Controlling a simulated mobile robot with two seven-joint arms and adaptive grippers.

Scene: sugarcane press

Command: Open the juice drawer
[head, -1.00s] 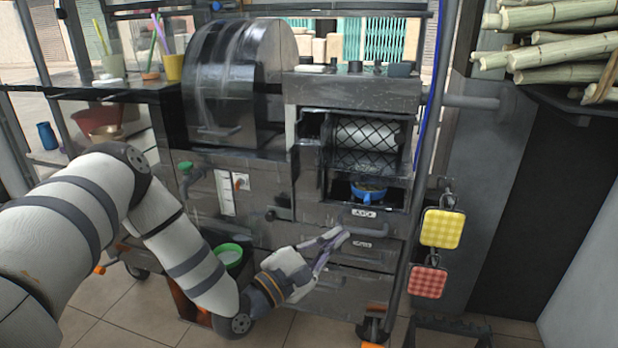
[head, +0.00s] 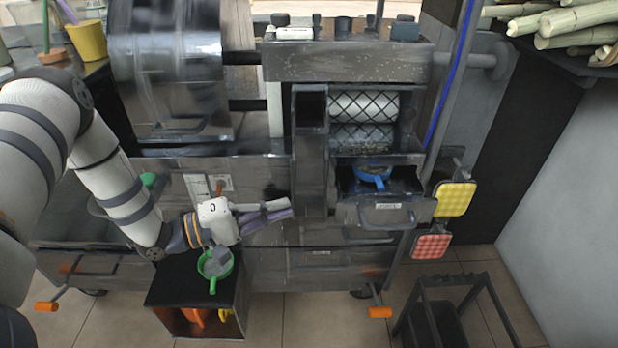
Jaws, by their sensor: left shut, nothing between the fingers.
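The juice drawer (head: 352,213) is in the press's front, below the roller window. Its grey front with a small label and a bar handle (head: 388,217) stands forward of the cabinet, and its dark inside shows from above, so it is pulled out at least partly. A blue strainer (head: 371,184) sits at the drawer's opening, under the rollers. My left gripper (head: 284,208) is shut and empty, left of the drawer and apart from its handle, with its fingers pointing right. My right gripper is not in view.
A wire-mesh guard (head: 362,139) covers the rollers above. Another drawer front (head: 340,262) lies below. A black box (head: 165,290) with a green-handled strainer (head: 216,265) stands below my left gripper. Yellow (head: 454,198) and red (head: 432,246) pads hang at right. A black stool (head: 455,285) stands at front right.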

